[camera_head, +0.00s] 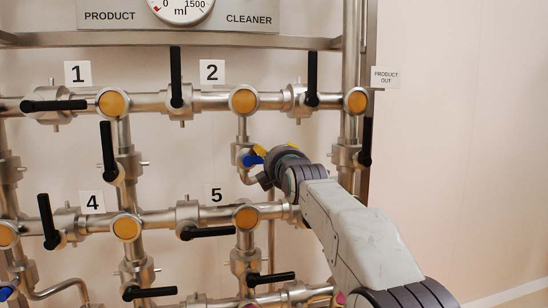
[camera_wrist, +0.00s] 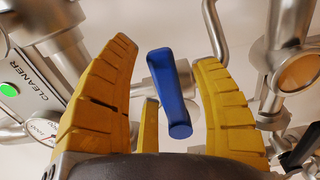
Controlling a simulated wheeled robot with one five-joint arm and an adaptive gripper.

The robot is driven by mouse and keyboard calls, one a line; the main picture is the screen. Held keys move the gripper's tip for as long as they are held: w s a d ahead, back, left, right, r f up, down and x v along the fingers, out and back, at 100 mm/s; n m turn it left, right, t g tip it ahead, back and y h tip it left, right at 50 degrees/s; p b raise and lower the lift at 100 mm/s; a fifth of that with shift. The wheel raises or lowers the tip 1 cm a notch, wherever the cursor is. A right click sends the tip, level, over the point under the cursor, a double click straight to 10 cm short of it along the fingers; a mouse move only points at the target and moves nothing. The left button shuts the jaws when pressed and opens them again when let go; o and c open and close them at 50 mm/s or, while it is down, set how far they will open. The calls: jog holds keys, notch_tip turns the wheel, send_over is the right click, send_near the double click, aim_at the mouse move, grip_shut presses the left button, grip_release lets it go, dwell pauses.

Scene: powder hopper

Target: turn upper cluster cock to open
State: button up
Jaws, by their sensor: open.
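The upper cluster cock has a blue lever handle (camera_wrist: 170,90) seen in the wrist view between the yellow fingers of my open gripper (camera_wrist: 172,75). The fingers stand on either side of it, with a visible gap on each side. In the head view the blue handle (camera_head: 253,160) shows just left of my gripper (camera_head: 262,153), on a small pipe below the upper row. My gripper and its dark wrist hide part of the cock there. The handle slants in the wrist view.
Steel pipes with black-handled valves surround the spot: one lever (camera_head: 176,77) above left, another (camera_head: 208,232) below. Numbered plates, including 2 (camera_head: 212,72) and 5 (camera_head: 215,194), mark the rows. Another blue handle (camera_head: 5,293) is at the lower left.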

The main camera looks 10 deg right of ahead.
jog(key=shift+c, duration=0.4)
grip_shut()
